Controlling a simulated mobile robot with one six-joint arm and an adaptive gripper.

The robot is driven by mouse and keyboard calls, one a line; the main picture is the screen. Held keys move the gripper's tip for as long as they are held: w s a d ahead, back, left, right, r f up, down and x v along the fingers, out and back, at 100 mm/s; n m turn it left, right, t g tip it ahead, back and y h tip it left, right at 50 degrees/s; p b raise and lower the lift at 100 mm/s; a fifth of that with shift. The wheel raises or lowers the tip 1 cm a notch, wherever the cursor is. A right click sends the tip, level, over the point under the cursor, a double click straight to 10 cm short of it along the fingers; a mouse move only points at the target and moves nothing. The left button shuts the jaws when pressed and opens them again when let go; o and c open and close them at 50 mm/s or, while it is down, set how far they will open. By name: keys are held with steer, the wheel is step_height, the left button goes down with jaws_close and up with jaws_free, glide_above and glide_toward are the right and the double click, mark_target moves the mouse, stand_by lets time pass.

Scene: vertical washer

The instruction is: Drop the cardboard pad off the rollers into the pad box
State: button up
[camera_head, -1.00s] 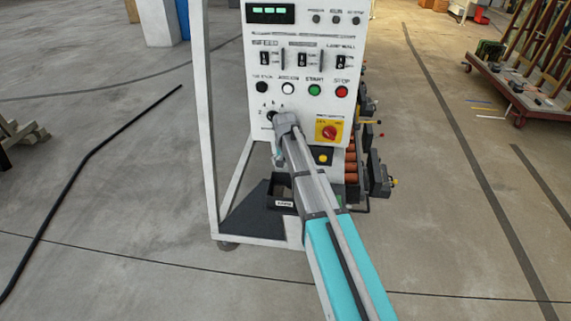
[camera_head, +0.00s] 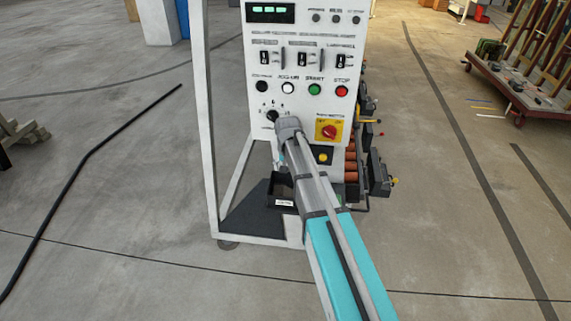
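The orange-brown rollers (camera_head: 351,166) show in a short stack behind the right edge of the white control panel. A small dark open box (camera_head: 283,204) with a white label sits low at the machine's foot, left of my arm; the label is too small to read, so I cannot tell if it is the pad box. I cannot make out the cardboard pad. My gripper (camera_head: 281,160) is in front of the lower panel, above the dark box. It is small and partly hidden by my wrist, so its fingers cannot be told apart.
The white control panel (camera_head: 299,60) has a black selector knob (camera_head: 272,115), coloured buttons and a red rotary switch (camera_head: 329,130). A white upright post (camera_head: 203,120) stands at left. Dark units with levers (camera_head: 378,175) stick out at right. Floor on both sides is mostly clear.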

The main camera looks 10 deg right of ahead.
steer(key=s+d+n+g, duration=0.1)
steer(key=s+n, duration=0.2)
steer(key=s, duration=2.1)
steer(key=shift+s, duration=0.2)
steer(key=shift+d, duration=0.15)
